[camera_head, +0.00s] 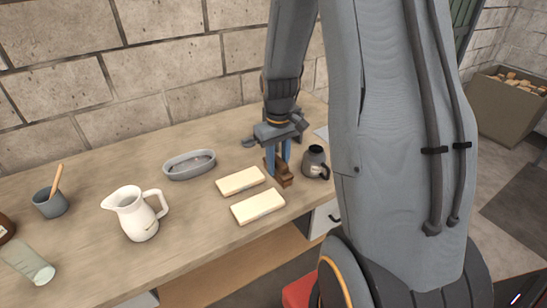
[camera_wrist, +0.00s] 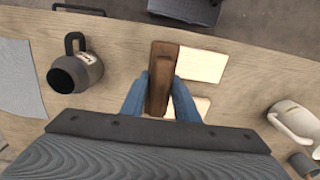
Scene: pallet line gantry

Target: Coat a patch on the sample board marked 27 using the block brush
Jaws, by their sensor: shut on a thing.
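My gripper (camera_head: 279,158) is shut on a brown wooden block brush (camera_head: 284,180), at the right of the workbench. In the wrist view the brush (camera_wrist: 160,80) sits between the two blue fingers of my gripper (camera_wrist: 160,97). Two pale cream boards lie flat just left of the brush in the head view: a farther one (camera_head: 240,181) and a nearer one (camera_head: 258,206). In the wrist view one board (camera_wrist: 202,65) is right beside the brush, and the other (camera_wrist: 201,105) is partly hidden by a finger. I cannot read a number on either. The brush's underside is hidden.
A dark jug (camera_head: 315,163) stands close to the right of the brush. A grey sheet (camera_wrist: 20,85) lies beyond the jug.

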